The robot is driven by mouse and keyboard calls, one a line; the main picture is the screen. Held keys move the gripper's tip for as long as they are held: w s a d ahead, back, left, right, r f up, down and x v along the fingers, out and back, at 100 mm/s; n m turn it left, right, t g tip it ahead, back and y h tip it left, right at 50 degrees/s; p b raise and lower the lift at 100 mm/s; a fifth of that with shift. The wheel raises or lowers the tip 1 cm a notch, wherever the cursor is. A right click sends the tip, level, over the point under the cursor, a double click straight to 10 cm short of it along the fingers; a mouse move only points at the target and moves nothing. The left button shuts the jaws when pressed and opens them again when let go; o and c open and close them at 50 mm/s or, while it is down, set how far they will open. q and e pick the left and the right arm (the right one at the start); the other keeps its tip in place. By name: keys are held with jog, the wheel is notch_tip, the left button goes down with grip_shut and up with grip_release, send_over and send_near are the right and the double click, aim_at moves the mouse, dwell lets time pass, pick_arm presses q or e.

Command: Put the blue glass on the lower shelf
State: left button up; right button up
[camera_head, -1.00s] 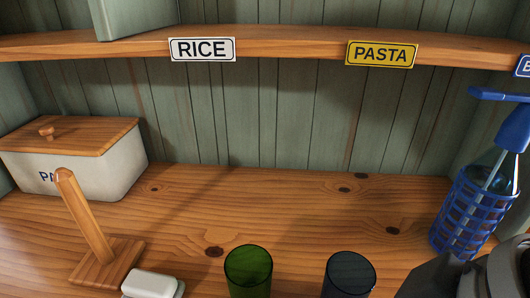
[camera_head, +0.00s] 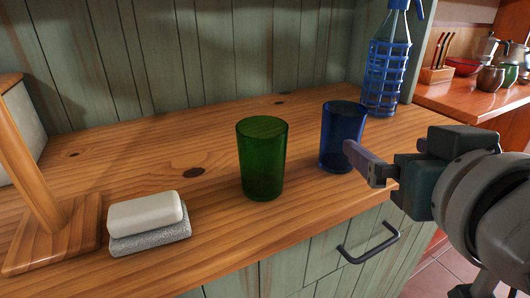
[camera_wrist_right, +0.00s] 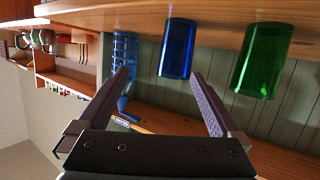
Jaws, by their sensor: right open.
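The blue glass (camera_head: 342,138) stands upright on the wooden counter, right of the green glass (camera_head: 264,158). My right gripper (camera_head: 362,162) is at the blue glass's near right side, with one fingertip overlapping its edge in the head view. In the right wrist view, which is upside down, my open right gripper (camera_wrist_right: 158,75) has the blue glass (camera_wrist_right: 177,50) beyond its fingertips, closer to the right-hand finger. Nothing is between the fingers. My left gripper is not visible.
A blue-caged bottle (camera_head: 387,70) stands behind and right of the blue glass. A soap bar (camera_head: 145,214) on a grey pad and a wooden stand (camera_head: 58,235) are at the left. A drawer handle (camera_head: 370,245) juts below the counter edge. Counter behind the green glass is clear.

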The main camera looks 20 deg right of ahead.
aim_at(349, 132)
jog(key=w+a+t+b, duration=0.1)
jog(key=b, duration=0.1)
jog(key=w+a+f+t+b, duration=0.1)
jog(key=t+b, duration=0.1)
jog(key=shift+w+f, duration=0.3)
jog(key=w, duration=0.1)
jog(key=w+d, duration=0.1)
jog(key=w, duration=0.1)
jog(key=shift+w+d+r+t+p, duration=0.15)
jog(key=shift+r+t+p, duration=0.05)
jog(key=shift+t+p, duration=0.1)
jog(key=shift+d+f+x, duration=0.1)
jog(key=shift+f+x, duration=0.05)
jog(key=shift+x, duration=0.85)
jog(key=shift+d+f+x, duration=0.1)
jog(key=shift+f+x, duration=0.05)
jog(key=shift+x, duration=0.9)
jog(key=shift+d+f+x, duration=0.1)
jog(key=shift+f+x, duration=0.05)
jog(key=shift+x, duration=0.85)
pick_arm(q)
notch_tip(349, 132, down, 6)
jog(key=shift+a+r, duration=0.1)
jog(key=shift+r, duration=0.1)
pick_arm(e)
jog(key=shift+c, duration=0.4)
grip_shut()
